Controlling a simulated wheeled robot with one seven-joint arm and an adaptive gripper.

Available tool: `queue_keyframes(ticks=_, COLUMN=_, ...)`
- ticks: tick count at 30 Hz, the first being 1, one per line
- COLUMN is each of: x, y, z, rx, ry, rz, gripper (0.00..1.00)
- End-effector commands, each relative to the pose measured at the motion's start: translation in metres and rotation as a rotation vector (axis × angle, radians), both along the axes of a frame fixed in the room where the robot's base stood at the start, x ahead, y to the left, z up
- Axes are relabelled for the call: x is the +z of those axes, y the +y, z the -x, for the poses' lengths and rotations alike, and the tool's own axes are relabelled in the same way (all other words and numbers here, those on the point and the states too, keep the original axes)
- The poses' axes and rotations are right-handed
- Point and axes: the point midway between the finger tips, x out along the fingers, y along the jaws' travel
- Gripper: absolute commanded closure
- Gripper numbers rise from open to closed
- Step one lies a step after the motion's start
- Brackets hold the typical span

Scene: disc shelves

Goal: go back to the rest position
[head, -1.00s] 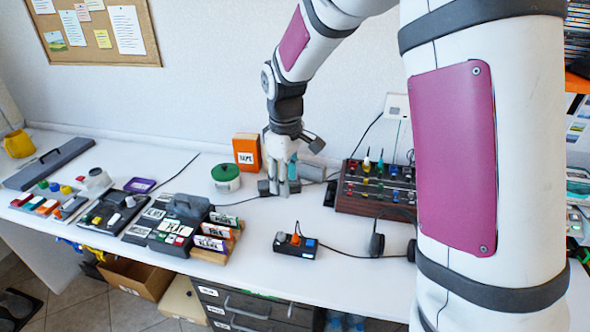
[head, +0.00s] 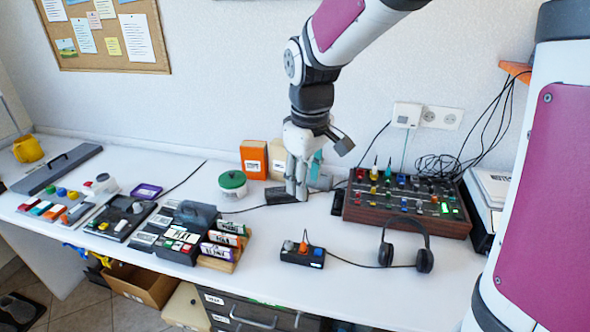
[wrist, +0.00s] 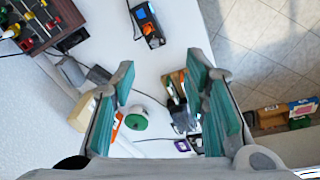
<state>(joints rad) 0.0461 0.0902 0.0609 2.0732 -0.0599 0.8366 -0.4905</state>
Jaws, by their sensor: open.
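My gripper (head: 302,180) hangs from my arm over the back middle of the white table (head: 300,277), fingers pointing down. In the wrist view my gripper (wrist: 163,112) has its two teal-padded fingers wide apart with nothing between them. The table below shows through the gap, with a green-lidded round tub (wrist: 134,118) beneath. In the head view the tub (head: 232,184) stands to the left of my gripper. A dark grey block (head: 281,195) lies on the table close by the fingers; whether they touch it I cannot tell.
An orange box (head: 254,159) stands behind. A mixer panel with knobs (head: 407,203) and headphones (head: 424,260) are to the right. A small switch box (head: 302,255) lies in front. Disc racks (head: 180,236) and button panels fill the left. Table is clear around the switch box.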

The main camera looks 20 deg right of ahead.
Motion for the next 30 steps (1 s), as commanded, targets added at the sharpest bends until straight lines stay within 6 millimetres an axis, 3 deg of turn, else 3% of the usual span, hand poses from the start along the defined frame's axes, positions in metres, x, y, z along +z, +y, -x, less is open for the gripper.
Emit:
queue_keyframes(ticks=6, x=0.003, y=0.0, z=0.003, rx=-0.006, ry=-0.005, rz=0.0, gripper=0.59)
queue_keyframes(ticks=10, x=0.019, y=0.0, z=0.021, rx=-0.048, ry=-0.031, rz=-0.006, gripper=0.59)
queue_keyframes(ticks=15, x=0.049, y=-0.001, z=0.068, rx=-0.16, ry=-0.092, rz=-0.027, gripper=0.59)
queue_keyframes(ticks=21, x=0.069, y=-0.001, z=0.13, rx=-0.302, ry=-0.164, rz=-0.071, gripper=0.59)
queue_keyframes(ticks=27, x=0.072, y=0.0, z=0.184, rx=-0.429, ry=-0.224, rz=-0.127, gripper=0.59)
queue_keyframes(ticks=30, x=0.07, y=0.0, z=0.202, rx=-0.474, ry=-0.243, rz=-0.149, gripper=0.59)
